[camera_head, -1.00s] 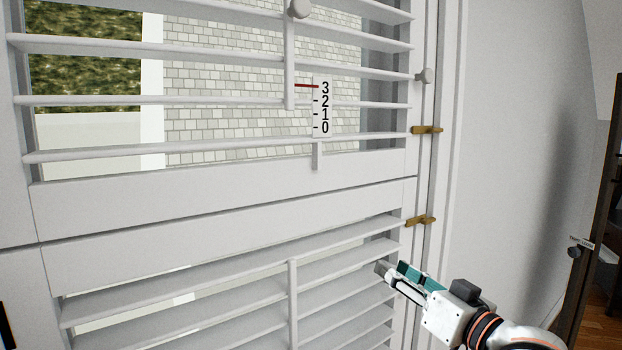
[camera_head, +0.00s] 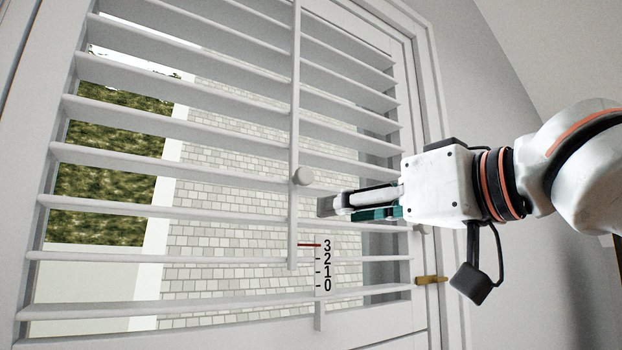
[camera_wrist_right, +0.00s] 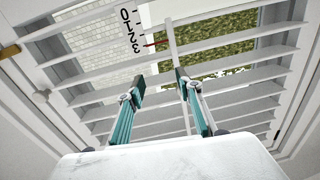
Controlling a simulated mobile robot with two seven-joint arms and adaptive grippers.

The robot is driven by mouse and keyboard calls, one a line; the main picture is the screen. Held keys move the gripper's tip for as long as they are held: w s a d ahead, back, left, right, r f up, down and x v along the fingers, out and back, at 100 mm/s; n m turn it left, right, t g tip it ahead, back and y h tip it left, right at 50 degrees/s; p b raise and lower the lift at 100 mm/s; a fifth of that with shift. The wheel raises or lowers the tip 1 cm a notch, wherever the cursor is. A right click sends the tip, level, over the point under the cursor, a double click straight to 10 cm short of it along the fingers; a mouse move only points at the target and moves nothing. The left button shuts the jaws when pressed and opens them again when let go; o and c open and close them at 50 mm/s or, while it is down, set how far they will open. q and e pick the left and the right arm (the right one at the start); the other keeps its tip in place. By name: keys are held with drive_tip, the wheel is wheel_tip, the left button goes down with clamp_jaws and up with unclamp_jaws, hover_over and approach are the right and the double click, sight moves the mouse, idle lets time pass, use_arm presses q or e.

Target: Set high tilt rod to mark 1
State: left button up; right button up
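My left gripper is out of view.
Tilted white louvres (camera_head: 130,205) fill the shutter frame behind the rod. A brass catch (camera_head: 431,280) sits on the right frame edge, below my right arm. The space left of the rod is clear of my arms.

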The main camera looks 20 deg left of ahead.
sight(307, 176)
drive_tip(key=s+r, duration=0.5)
drive_tip(key=shift+t+h, duration=0.3)
drive_tip(key=p+x, duration=0.1)
drive_tip(key=x, duration=0.4)
drive_tip(key=shift+w+a, duration=0.1)
drive_tip(key=shift+w, duration=0.05)
drive_tip(key=shift+x, duration=0.9)
drive_tip(key=shift+c, duration=0.4)
clamp_jaws()
drive_tip(key=shift+f, duration=0.1)
